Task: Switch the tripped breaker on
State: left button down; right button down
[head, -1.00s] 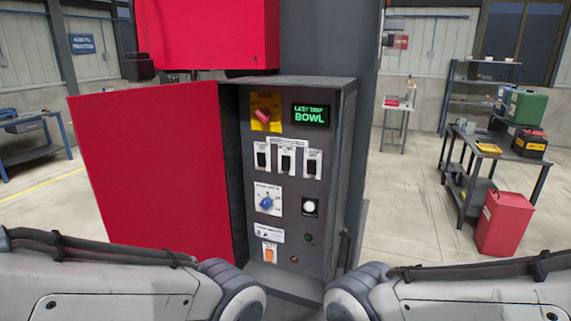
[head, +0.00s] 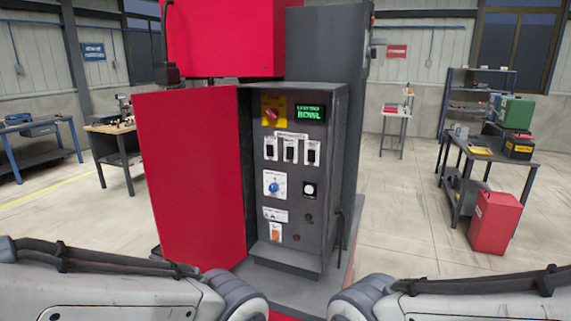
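A dark control cabinet (head: 313,220) stands straight ahead with its red door (head: 195,185) swung open to the left. On its panel is a row of three breakers, the left (head: 270,149), the middle (head: 290,151) and the right (head: 312,153). Their lever positions are too small to tell apart. A green-lit display (head: 309,113) above them reads "LAST TRIP BOWL". A red rotary handle on a yellow plate (head: 273,111) is at the upper left. My two arms come in at the bottom corners, well short of the cabinet. Neither gripper is in view.
Below the breakers are a blue knob (head: 274,187), a white button (head: 309,190) and an orange switch (head: 276,232). A workbench (head: 470,165) and a red bin (head: 495,222) stand at right, another bench (head: 110,130) at left. The floor between is open.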

aim_at(290, 150)
jog(key=u, duration=0.3)
jog(key=i, duration=1.1)
jog(key=z, duration=0.35)
